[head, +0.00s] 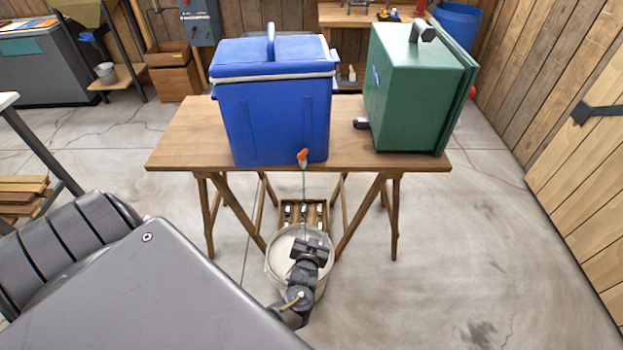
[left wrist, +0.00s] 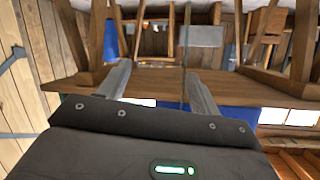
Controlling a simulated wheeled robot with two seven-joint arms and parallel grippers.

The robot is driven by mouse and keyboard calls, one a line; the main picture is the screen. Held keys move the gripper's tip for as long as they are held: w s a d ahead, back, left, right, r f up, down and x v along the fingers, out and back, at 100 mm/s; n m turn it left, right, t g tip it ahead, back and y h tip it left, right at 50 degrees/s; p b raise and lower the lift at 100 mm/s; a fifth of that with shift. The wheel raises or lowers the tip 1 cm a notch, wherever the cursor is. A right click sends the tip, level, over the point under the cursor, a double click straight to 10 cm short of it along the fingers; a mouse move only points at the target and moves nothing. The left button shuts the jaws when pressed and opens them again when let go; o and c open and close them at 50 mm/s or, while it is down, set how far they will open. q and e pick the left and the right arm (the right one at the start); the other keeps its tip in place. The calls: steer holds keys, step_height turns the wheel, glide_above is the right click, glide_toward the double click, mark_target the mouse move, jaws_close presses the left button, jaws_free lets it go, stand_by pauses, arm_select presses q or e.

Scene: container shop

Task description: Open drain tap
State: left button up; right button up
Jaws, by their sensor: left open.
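A blue cooler box (head: 275,115) with a lid and handle stands on the wooden table. Its orange drain tap (head: 303,157) sits low on the front, to the right of the middle. A thin grey line, a stream or a cord, runs straight down from the tap. A pale bucket (head: 272,262) stands on the floor below. My left gripper (head: 308,243) is over the bucket, well below the tap, open and empty. The left wrist view appears upside down; its two fingers (left wrist: 158,75) are apart there, and I cannot make out the tap. My right gripper is not visible.
A green box (head: 410,95) stands on the right of the wooden table (head: 190,140), whose trestle legs flank my gripper. A small slatted crate (head: 291,212) is under the table behind the bucket. The floor (head: 470,270) to the right is clear.

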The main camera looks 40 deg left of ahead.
arm_select(q)
step_height(320, 180, down, 6)
steer(key=s+d+m+g+h, duration=0.1)
steer(key=s, duration=0.1)
steer(key=shift+s+r+b, duration=0.15)
steer(key=shift+s+b, duration=0.1)
steer(key=shift+b, duration=0.05)
steer(key=shift+c, duration=0.4)
